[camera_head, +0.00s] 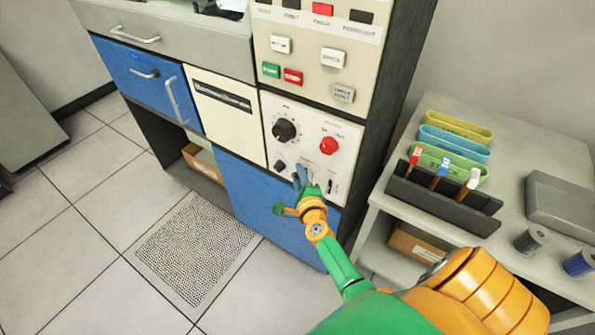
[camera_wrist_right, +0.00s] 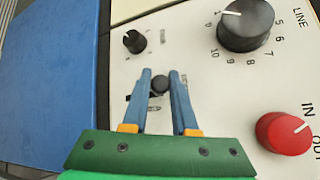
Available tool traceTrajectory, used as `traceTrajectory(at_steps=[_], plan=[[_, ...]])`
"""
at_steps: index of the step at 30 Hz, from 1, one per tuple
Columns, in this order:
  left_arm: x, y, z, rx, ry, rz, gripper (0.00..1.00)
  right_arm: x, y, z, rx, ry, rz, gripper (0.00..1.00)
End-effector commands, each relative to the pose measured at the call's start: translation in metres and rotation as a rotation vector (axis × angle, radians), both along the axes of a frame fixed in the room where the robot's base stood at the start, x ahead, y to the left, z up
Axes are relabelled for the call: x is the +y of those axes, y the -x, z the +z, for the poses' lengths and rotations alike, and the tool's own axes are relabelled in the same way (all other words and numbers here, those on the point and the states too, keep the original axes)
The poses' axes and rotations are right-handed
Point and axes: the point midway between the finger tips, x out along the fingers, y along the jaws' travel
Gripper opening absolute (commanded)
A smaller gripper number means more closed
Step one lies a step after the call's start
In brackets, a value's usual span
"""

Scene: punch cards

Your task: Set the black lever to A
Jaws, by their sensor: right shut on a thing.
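The black lever (camera_wrist_right: 160,84) shows a round black tip on the cream control panel, between the two blue fingers of my right gripper (camera_wrist_right: 160,79) in the right wrist view. My right gripper is shut on it. In the head view the right gripper (camera_head: 301,177) reaches the lower part of the panel and hides the lever. The small marks around the lever are partly covered by the fingers and too small to read. My left gripper is not in view.
A large black numbered dial (camera_wrist_right: 245,24), a small black knob (camera_wrist_right: 134,41) and a red IN/OUT knob (camera_wrist_right: 284,133) surround the lever. A small dark switch (camera_head: 331,187) sits right of my gripper. A grey side table (camera_head: 525,225) with card trays stands at right.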

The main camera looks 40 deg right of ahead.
Motion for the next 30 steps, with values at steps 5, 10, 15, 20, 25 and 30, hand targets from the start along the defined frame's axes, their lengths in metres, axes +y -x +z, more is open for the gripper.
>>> traceTrajectory(at_steps=[5,10,15,20,25,30], plan=[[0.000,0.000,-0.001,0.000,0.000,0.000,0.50,-0.001,-0.002,0.002,-0.008,0.006,-0.002,0.00],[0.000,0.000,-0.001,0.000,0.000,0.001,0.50,-0.001,-0.001,0.002,-0.008,0.006,-0.003,0.57],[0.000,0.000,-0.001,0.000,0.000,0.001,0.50,-0.001,-0.001,0.002,-0.007,0.005,-0.002,0.57],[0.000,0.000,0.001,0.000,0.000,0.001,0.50,0.001,0.003,0.003,-0.004,0.004,-0.002,0.57],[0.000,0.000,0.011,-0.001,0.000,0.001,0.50,0.014,0.036,0.010,-0.004,0.003,-0.002,0.57],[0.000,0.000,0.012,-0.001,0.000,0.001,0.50,0.023,0.060,0.013,-0.005,0.006,-0.002,0.57]])
